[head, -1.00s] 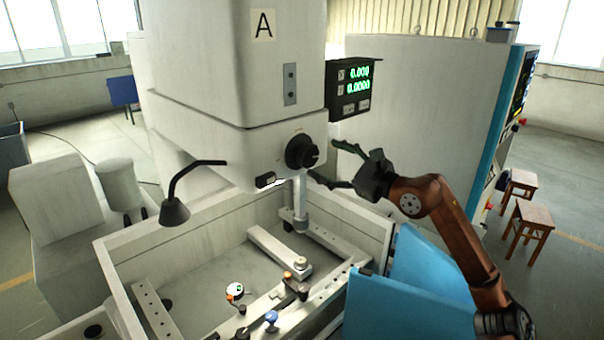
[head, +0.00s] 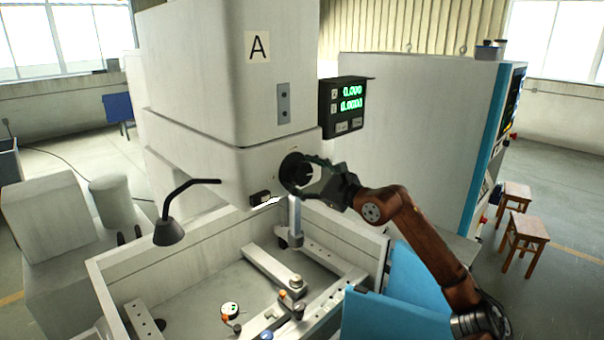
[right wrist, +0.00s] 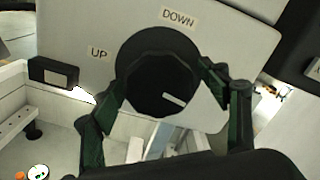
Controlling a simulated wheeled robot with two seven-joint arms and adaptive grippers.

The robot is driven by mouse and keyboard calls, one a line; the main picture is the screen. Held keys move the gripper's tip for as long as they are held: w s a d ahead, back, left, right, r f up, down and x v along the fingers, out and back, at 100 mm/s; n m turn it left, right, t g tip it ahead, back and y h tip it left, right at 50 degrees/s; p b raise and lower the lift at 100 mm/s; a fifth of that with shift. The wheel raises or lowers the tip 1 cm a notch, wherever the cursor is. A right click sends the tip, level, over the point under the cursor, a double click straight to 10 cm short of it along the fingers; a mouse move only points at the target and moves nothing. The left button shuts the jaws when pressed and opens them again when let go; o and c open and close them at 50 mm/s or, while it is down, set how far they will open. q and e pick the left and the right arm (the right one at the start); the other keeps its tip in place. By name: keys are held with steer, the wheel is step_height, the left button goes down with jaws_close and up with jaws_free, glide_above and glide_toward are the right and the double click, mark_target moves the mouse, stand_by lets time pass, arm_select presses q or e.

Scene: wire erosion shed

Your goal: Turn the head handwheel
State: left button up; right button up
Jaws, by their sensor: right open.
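The black head handwheel (head: 294,170) is on the front of the white machine head (head: 215,165). In the right wrist view the handwheel (right wrist: 160,82) has a white mark at its lower right, with an "UP" label (right wrist: 98,53) to its left and a "DOWN" label (right wrist: 178,18) above. My right gripper (head: 308,178) is at the handwheel. In the right wrist view its open fingers (right wrist: 163,92) stand on either side of the knob's raised centre; whether they touch it I cannot tell. My left gripper is not in view.
A display box (head: 343,106) with green digits hangs right of the head. A black lamp (head: 170,230) on a bent arm sticks out at the left. Below is an open tank (head: 200,258) with rails and clamps. A blue panel (head: 405,285) stands below my right arm.

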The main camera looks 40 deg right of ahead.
steer(key=shift+c, duration=0.3)
steer(key=c, duration=1.1)
steer(key=shift+m, duration=0.3)
steer(key=m+b, duration=0.2)
steer(key=m, duration=0.2)
steer(key=shift+f, duration=0.15)
steer(key=m+b, duration=0.2)
steer(key=m, duration=0.3)
steer(key=shift+a+m+b, duration=0.1)
steer(key=shift+m+b, duration=0.2)
steer(key=shift+m, duration=0.1)
steer(key=m+b, duration=0.2)
steer(key=m, duration=0.3)
steer(key=shift+r+m+b, duration=0.2)
steer(key=shift+m+b, duration=0.85)
steer(key=shift+m, duration=1.35)
